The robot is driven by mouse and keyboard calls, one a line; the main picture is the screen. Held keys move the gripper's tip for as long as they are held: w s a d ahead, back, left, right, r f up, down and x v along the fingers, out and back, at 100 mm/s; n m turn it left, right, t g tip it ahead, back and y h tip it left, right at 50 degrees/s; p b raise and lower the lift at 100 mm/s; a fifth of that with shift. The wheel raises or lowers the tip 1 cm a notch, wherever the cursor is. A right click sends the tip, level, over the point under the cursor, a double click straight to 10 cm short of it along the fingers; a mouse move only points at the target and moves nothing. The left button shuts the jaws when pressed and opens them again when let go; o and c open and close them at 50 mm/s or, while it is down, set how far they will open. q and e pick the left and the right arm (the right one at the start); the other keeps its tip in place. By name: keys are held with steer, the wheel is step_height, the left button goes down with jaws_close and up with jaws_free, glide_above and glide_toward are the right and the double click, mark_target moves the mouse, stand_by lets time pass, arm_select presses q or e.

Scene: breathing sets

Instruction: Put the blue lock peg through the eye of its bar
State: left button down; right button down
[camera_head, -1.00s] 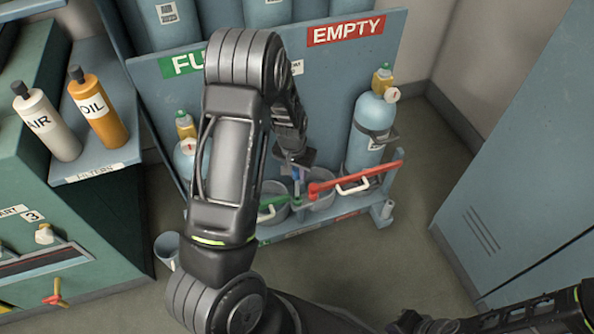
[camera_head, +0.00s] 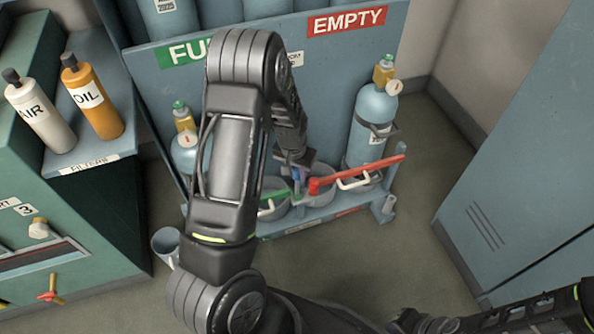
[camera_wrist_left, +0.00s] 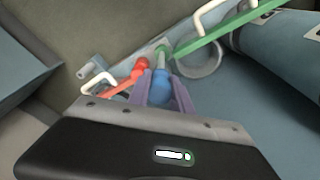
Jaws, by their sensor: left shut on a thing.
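My left gripper (camera_head: 296,166) reaches down in front of the rack, and its fingers are shut on the blue lock peg (camera_wrist_left: 157,92). In the head view a little of the peg's blue (camera_head: 297,174) shows below the fingers. In the left wrist view its grey shaft points at the meeting ends of the red bar (camera_wrist_left: 137,68) and the green bar (camera_wrist_left: 215,36). The shaft tip overlaps a grey bracket there (camera_wrist_left: 155,52); I cannot tell whether it is inside an eye. My right gripper (camera_head: 415,322) is at the bottom edge, partly cut off, its fingers unclear.
The rack (camera_head: 160,90) carries FULL and EMPTY signs. A blue cylinder (camera_head: 373,115) stands behind the red bar, another (camera_head: 184,150) at the left. AIR and OIL bottles (camera_head: 95,100) stand on a shelf at the left. A tall cabinet (camera_head: 530,150) is at the right. Open floor lies in front.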

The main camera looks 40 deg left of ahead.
arm_select(q)
steer(key=shift+f, duration=0.15)
stand_by(0.3)
steer(key=c, duration=1.1)
jaws_free()
steer(key=r, duration=0.2)
steer(key=r+p, duration=0.1)
steer(key=r, duration=0.2)
steer(key=s+r+p, duration=0.1)
steer(key=r, duration=0.1)
steer(key=shift+s+d+r, duration=0.1)
steer(key=shift+r, duration=0.25)
